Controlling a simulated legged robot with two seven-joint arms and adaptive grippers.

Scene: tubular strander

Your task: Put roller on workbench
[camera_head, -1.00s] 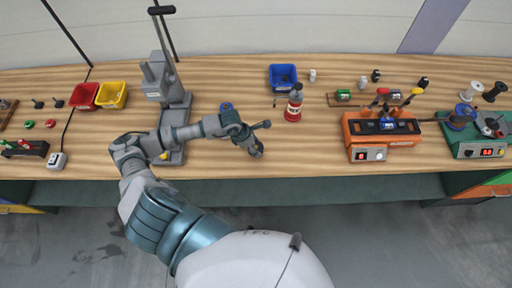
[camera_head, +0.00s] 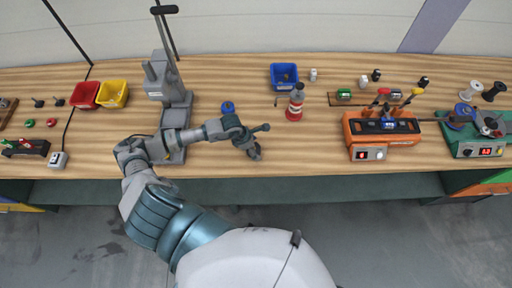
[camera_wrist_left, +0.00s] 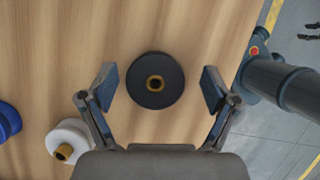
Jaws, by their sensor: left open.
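In the left wrist view, a black round roller (camera_wrist_left: 155,80) with a brass-coloured centre stands on the wood workbench (camera_wrist_left: 60,60). My left gripper (camera_wrist_left: 160,88) is open, with one finger on each side of the roller and a gap to both. In the head view my left gripper (camera_head: 252,146) is over the front middle of the workbench (camera_head: 330,172), and the black roller is hidden there. A white roller (camera_wrist_left: 68,145) and a blue one (camera_wrist_left: 8,121) lie to the left in the wrist view. The blue one also shows in the head view (camera_head: 227,107).
A red-and-white bottle (camera_head: 295,104) and a blue bin (camera_head: 284,77) stand behind the gripper. An orange device (camera_head: 381,134) is to the right, a grey press (camera_head: 166,85) to the left. The bench between gripper and orange device is clear.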

